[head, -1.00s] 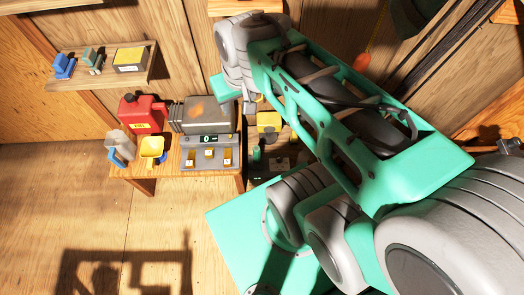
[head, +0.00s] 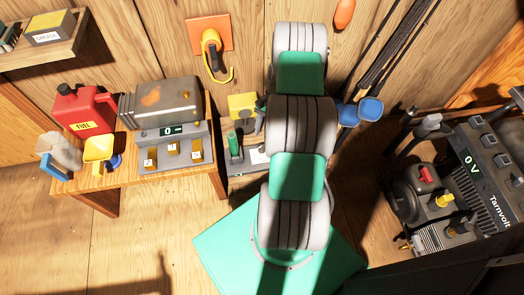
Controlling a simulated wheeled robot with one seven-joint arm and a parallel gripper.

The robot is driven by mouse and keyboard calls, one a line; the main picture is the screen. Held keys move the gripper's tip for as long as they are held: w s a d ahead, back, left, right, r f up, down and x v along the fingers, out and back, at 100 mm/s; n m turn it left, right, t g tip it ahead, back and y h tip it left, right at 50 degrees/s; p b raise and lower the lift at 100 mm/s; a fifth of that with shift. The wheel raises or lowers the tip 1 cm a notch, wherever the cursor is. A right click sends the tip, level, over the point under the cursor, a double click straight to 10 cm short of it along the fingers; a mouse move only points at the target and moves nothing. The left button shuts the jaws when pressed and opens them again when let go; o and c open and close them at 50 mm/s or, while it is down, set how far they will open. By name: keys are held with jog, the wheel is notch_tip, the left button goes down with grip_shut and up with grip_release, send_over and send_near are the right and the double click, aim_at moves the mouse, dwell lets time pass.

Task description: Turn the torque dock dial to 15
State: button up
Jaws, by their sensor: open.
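A grey unit (head: 188,141) sits at the front right of the wooden side table. Its small display (head: 172,131) reads 0, with a unit too small to read. Several gold-coloured parts sit on its sloped front; I cannot make out a dial or a torque label. My teal and grey arm stands upright in the middle. I do not see my gripper's jaws, and the arm hides part of the wall behind it.
A red fuel can (head: 85,109), a yellow scoop (head: 99,150), a blue-handled jug (head: 60,154) and a grey metal box (head: 165,103) crowd the table. An orange wall hook (head: 211,45) hangs above. Blue pads (head: 370,109) show right of my arm. Floor at front left is clear.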

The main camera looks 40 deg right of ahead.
aim_at(262, 146)
jog(key=b+x, duration=0.1)
jog(key=x, duration=0.6)
jog(key=shift+c, duration=0.5)
grip_shut()
